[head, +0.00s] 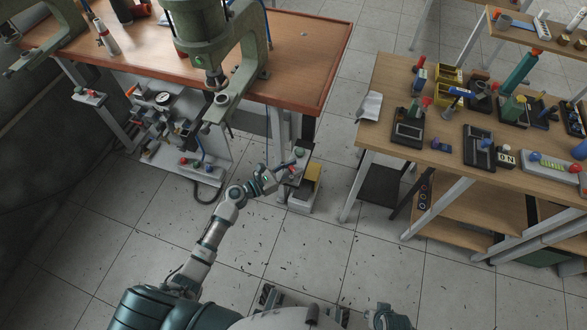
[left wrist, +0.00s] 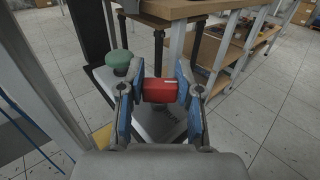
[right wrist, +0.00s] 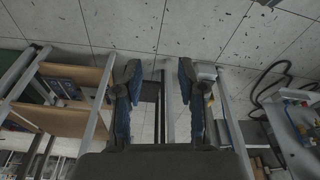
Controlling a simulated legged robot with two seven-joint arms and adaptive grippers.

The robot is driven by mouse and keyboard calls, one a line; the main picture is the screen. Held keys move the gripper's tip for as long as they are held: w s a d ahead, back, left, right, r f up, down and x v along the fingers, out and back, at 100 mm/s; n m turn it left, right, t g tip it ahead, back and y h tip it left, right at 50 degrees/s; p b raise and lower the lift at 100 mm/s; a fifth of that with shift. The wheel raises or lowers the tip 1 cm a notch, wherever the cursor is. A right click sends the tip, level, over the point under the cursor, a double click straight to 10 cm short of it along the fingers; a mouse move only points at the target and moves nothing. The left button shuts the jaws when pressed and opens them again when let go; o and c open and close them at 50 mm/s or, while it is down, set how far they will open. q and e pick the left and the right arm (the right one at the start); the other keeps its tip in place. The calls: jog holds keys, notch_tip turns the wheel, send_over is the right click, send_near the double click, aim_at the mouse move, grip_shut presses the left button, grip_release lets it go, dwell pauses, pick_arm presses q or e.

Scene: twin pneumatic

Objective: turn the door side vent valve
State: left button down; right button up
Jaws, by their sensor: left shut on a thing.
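A red valve handle (left wrist: 159,90) sits on a grey box-shaped unit beside a round green knob (left wrist: 118,61). In the left wrist view the handle lies between the blue pads of my left gripper (left wrist: 158,92), which is shut on it. The valve's lower part is partly hidden by the gripper. My right gripper (right wrist: 158,95) is open and empty, with floor tiles beyond its fingers.
A press table (head: 300,50) with green presses stands at the upper left. A valve panel with gauges (head: 163,98) is below it. A wooden workbench (head: 400,75) with several tools stands at the right.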

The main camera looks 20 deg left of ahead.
pick_arm(q)
jog(key=shift+a+f+m+g+h+b, duration=0.1)
jog(key=shift+f+m+g+h+b, duration=0.2)
jog(key=shift+m+g+h, duration=0.2)
jog(key=shift+f+m+g+h+b, duration=0.15)
jog(key=shift+m+g+h+b, duration=0.25)
jog(key=shift+g+h, duration=0.15)
jog(key=m+g+h+b, duration=0.1)
jog(key=m+g, duration=0.1)
jog(key=g, duration=0.1)
jog(key=m+g+h+b, duration=0.2)
jog(key=g, duration=0.1)
jog(key=m+g+b, duration=0.2)
jog(key=m+g, duration=0.1)
jog(key=g, duration=0.1)
jog(key=shift+r+g+h, duration=0.1)
jog(key=shift+g+h, duration=0.25)
jog(key=shift+r+m+g+b, duration=0.15)
jog(key=shift+m+g+b, duration=0.35)
jog(key=shift+g, duration=0.2)
pick_arm(e)
jog(key=w+a+r+t+y, duration=0.2)
jog(key=w+a+r+t, duration=0.1)
jog(key=w+r+t, duration=0.3)
jog(key=w+a+r+t+y, duration=0.1)
jog(key=w+a+r+t, duration=0.2)
jog(key=w+r+t, duration=0.3)
jog(key=shift+w+a+r+t+y, duration=0.35)
jog(key=shift+w+t, duration=0.55)
jog(key=shift+w, duration=1.6)
